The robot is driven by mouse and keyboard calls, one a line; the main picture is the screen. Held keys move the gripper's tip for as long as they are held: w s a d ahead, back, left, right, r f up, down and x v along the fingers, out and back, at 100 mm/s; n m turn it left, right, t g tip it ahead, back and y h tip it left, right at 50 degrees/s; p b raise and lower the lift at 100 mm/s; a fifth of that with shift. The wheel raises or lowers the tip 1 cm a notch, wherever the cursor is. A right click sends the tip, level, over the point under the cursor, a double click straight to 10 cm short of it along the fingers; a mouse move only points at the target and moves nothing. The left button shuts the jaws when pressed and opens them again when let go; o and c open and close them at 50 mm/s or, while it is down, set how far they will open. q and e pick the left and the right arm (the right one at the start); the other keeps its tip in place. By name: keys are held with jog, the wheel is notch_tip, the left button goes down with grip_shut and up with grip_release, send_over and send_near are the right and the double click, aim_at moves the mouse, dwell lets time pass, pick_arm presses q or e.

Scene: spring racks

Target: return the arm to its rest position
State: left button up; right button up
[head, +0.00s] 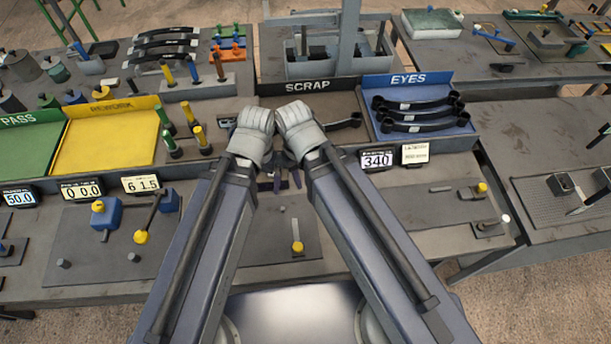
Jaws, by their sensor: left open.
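My two arms reach forward from the bottom of the head view, and their pale grey wrists meet at the middle over the bench. My left gripper (269,183) shows as small dark fingers below the left wrist; it is open, with nothing seen between the fingers. My right gripper is mostly hidden behind its wrist and forearm, so its jaws cannot be made out. Both hands are in front of the SCRAP bin (306,87), above the grey bench (400,240).
Left are the yellow REWORK tray (105,143) and green PASS tray (25,150). Right, the blue EYES tray (386,137) holds several black leaf springs (425,126). Small fixtures (107,212) and displays (377,160) stand close on both sides. A yellow-topped pin (297,247) stands between my forearms.

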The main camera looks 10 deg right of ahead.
jog(key=shift+f, duration=0.1)
notch_tip(320, 180, down, 12)
jog(key=b, duration=1.2)
